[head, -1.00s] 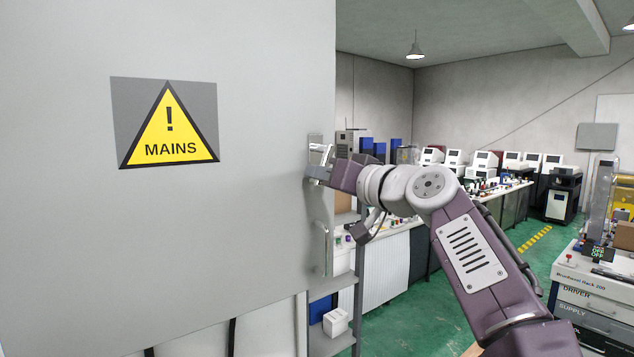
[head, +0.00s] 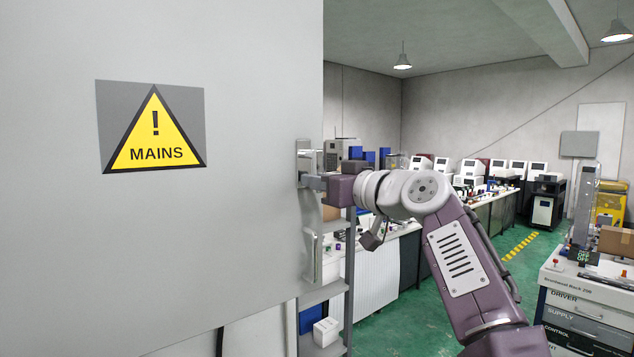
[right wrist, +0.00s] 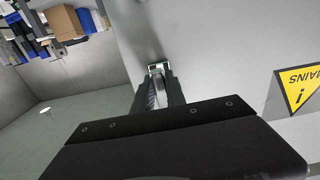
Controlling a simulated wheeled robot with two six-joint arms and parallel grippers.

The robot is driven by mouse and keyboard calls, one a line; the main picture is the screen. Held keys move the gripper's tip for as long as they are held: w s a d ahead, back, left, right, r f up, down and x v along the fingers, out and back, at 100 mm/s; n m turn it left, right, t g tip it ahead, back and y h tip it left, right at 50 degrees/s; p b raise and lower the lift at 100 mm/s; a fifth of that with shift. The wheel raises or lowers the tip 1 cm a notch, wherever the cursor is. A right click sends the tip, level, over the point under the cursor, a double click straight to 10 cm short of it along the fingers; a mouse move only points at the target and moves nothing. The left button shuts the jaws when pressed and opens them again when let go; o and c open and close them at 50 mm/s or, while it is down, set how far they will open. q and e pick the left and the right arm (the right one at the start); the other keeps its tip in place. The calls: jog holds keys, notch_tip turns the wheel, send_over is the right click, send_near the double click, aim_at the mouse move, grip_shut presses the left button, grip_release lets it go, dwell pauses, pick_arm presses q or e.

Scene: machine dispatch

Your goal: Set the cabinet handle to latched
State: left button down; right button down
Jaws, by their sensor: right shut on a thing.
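The cabinet door (head: 215,235) is a large grey panel filling the left of the head view. Its handle (head: 305,163) is a small metal piece on a plate near the door's right edge. My right gripper (head: 309,182) reaches it from the right and is shut on the handle. In the right wrist view the handle (right wrist: 157,70) shows as a bright metal frame at the tips of my right gripper (right wrist: 159,88). The fingers hide much of it, so I cannot tell its exact angle. My left gripper is in neither view.
A yellow MAINS sign (head: 152,130) is on the door. A vertical pull bar (head: 313,257) sits below the handle. Shelves (head: 325,293) stand just behind the door edge. A drawer unit (head: 590,310) stands at right, with open green floor (head: 400,315) between.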

jog(key=c, duration=1.4)
grip_release()
jog(key=shift+o, duration=0.2)
jog(key=shift+s+d+f, duration=0.15)
jog(key=shift+d, duration=0.05)
jog(key=b+v, duration=0.4)
jog(key=v, duration=0.4)
jog(key=shift+s, duration=0.25)
jog(key=shift+d, duration=0.1)
